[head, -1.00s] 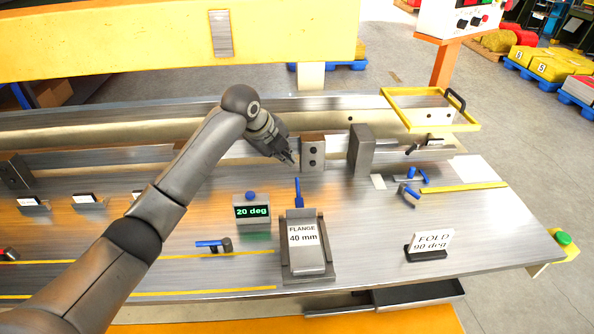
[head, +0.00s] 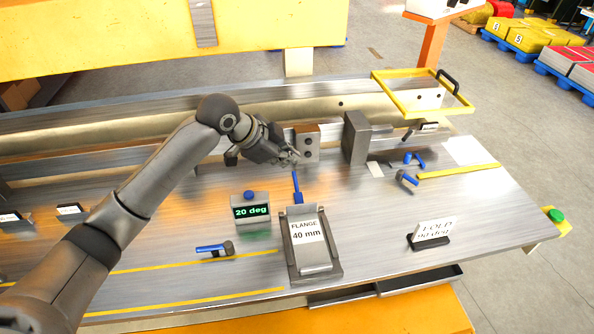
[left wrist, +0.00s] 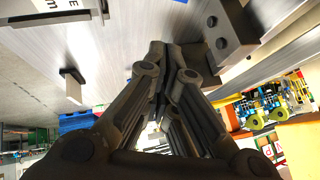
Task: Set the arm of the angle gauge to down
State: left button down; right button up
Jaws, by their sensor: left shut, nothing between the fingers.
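A small grey box with a green display reading "20 deg" (head: 251,211) and a blue knob on top stands on the metal bench. Right of it is a grey block labelled "FLANGE 40 mm" (head: 308,235), with a thin blue lever (head: 297,187) pointing up in the picture from its far end. I cannot tell for sure which part is the gauge's arm. My left gripper (head: 294,158) is shut and empty, just beyond the lever's tip, apparently apart from it. Its closed fingers also show in the left wrist view (left wrist: 172,62). My right gripper is not in view.
A grey block with two holes (head: 307,143) stands right behind the left gripper, with a taller dark block (head: 356,138) beside it. A blue-handled lever (head: 214,249) lies left of the flange block. A "FOLD 90 deg" sign (head: 432,233) stands at the right.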

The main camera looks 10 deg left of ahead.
pick_arm(q)
jog(key=p, duration=0.2)
send_over(296, 182)
jog(key=s+d, duration=0.1)
jog(key=d, duration=0.1)
notch_tip(296, 182, down, 6)
jog(key=shift+w+a+f+p, duration=0.1)
jog(key=shift+a+f+p, duration=0.15)
jog(key=shift+f, duration=0.3)
jog(key=shift+a+f+p, duration=0.1)
jog(key=shift+a+f, duration=0.15)
jog(key=shift+f, duration=0.3)
jog(key=shift+w+a+f, duration=0.1)
jog(key=shift+a+f, duration=0.15)
jog(key=shift+f, duration=0.45)
jog(key=shift+w+a+f+b, duration=0.2)
jog(key=shift+w+f+b, duration=0.2)
jog(key=shift+f+b, duration=0.2)
jog(key=shift+w, duration=0.1)
jog(key=shift+r, duration=0.1)
